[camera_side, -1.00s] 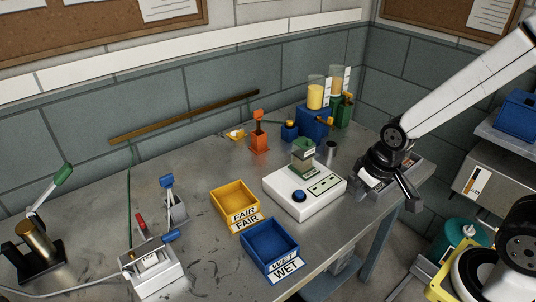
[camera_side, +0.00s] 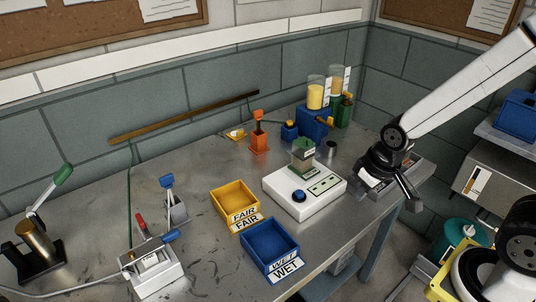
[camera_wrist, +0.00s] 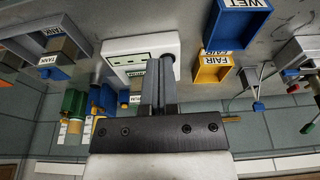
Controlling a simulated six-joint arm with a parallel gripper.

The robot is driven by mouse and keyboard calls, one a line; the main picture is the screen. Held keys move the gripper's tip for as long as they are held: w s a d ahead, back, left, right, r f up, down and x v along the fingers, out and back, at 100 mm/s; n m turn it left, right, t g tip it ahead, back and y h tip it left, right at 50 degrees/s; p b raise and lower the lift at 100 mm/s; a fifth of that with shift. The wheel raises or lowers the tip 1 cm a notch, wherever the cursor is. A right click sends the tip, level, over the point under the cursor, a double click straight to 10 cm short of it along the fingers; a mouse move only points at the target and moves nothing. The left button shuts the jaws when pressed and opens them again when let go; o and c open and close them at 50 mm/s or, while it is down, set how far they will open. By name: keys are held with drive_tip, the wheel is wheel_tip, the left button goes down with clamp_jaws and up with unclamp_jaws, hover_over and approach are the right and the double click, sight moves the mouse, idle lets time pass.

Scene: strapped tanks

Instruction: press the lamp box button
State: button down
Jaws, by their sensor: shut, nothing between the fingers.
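My gripper (camera_wrist: 159,65) is shut and empty. In the side view my gripper's end is right of the box, apart from it; its fingertips are hard to make out there.
A yellow FAIR tray (camera_side: 234,199) and a blue WET tray (camera_side: 270,243) stand left and in front of the box. Levers stand at far left.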

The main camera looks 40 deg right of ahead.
idle(0.5)
drive_tip(key=m+t+y, duration=0.1)
drive_tip(key=m+t, duration=0.6)
drive_tip(key=m, duration=0.1)
hover_over(301, 194)
drive_tip(key=shift+f, duration=0.8)
drive_tip(key=shift+f, duration=0.1)
drive_tip(key=shift+f, duration=4.3)
